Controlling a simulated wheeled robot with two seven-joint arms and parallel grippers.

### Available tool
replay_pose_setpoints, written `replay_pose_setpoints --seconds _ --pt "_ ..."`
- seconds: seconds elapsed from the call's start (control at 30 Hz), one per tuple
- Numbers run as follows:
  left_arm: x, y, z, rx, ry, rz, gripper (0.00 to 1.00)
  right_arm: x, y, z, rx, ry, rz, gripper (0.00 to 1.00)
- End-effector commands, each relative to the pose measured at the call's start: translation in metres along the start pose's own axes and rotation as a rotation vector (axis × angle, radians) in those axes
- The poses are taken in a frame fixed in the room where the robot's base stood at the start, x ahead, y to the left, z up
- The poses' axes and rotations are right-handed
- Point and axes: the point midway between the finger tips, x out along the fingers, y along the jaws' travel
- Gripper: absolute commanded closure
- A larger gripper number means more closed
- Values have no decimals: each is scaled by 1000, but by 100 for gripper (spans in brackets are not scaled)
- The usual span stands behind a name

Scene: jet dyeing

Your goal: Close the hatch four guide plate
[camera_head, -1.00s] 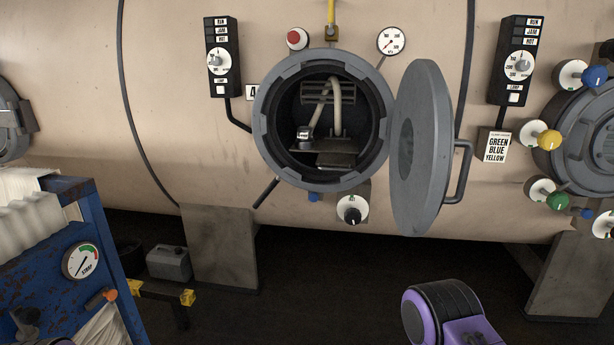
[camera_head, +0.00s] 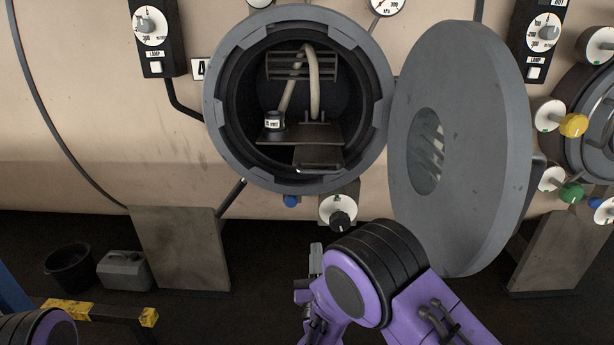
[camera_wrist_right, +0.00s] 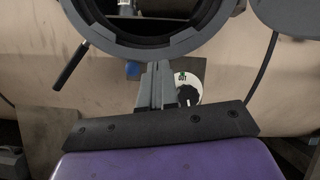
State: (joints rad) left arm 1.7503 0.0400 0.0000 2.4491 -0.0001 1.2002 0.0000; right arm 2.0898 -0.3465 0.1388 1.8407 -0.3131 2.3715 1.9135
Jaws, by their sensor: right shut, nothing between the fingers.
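Hatch four (camera_head: 215,110) is a round grey port with a dark inside, next to a "4" label (camera_head: 199,69). Its round grey door (camera_head: 480,150) stands swung open to the right. Inside the hatch, a flat brown-grey plate (camera_head: 310,135), apparently the guide plate, has a lighter lip at its front edge. A pale hose or rope (camera_head: 315,85) and a small dark labelled fitting (camera_head: 274,125) are above it. My right gripper (camera_head: 316,255) is shut and empty, below the hatch opening. In the right wrist view its fingers (camera_wrist_right: 156,85) point up toward the hatch's lower rim (camera_wrist_right: 150,48). My left gripper is out of view.
A dial knob (camera_head: 340,215) and a blue knob (camera_head: 290,201) sit just below the hatch. The open door takes up the space to its right. A control box (camera_head: 155,40) is at upper left. A bucket (camera_head: 70,265) and grey canister (camera_head: 124,270) stand on the floor.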

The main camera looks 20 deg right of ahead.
Motion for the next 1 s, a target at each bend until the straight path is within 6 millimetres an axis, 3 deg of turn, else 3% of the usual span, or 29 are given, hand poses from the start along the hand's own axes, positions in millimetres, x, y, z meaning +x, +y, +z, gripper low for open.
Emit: replay_pose_setpoints --seconds 0.03,0.17,0.67,0.7,1.0 --pt "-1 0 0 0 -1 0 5 6 3 13 103 -44 -20 100" --pt "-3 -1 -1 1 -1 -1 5 18 3 27 232 -92 -46 100" --pt "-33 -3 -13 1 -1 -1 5 117 -8 35 226 -88 -52 100" --pt "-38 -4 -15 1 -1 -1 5 122 -9 45 226 -89 -49 100" --pt "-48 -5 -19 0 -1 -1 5 137 -12 62 225 -87 -47 100"
